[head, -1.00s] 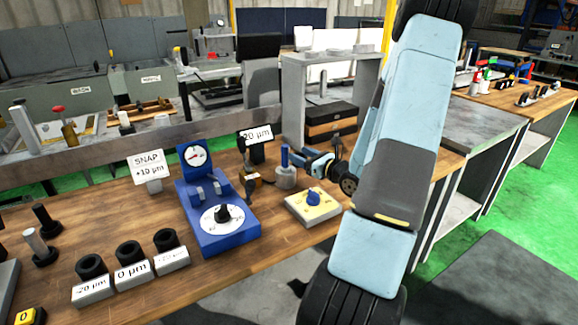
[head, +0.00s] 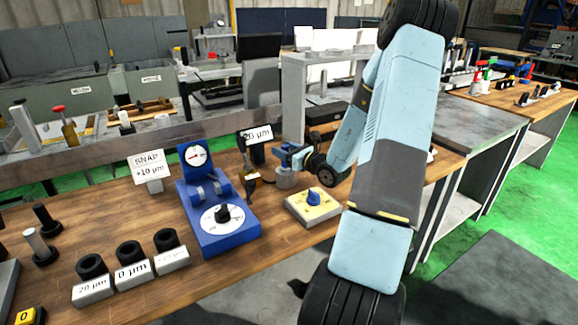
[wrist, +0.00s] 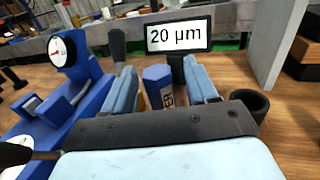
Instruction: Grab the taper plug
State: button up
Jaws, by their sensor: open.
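The taper plug (wrist: 157,88) shows in the wrist view as a blue six-sided handle with a pale label below. It stands between the two light-blue fingers of my open gripper (wrist: 160,78), with a narrow gap visible on each side. In the head view my gripper (head: 291,156) is at the grey round holder (head: 286,181) on the wooden bench and hides the plug's blue handle. The lower end of the plug is hidden in the wrist view by my gripper body.
A black display reading 20 µm (wrist: 180,36) stands just behind the plug. A dark open ring (wrist: 250,103) is close on the right. The blue dial gauge stand (head: 215,215) is to the left, and a yellow-topped block with a blue knob (head: 314,207) is in front right.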

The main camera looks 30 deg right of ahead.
jog(key=shift+c, duration=0.2)
grip_shut()
dwell(1.1)
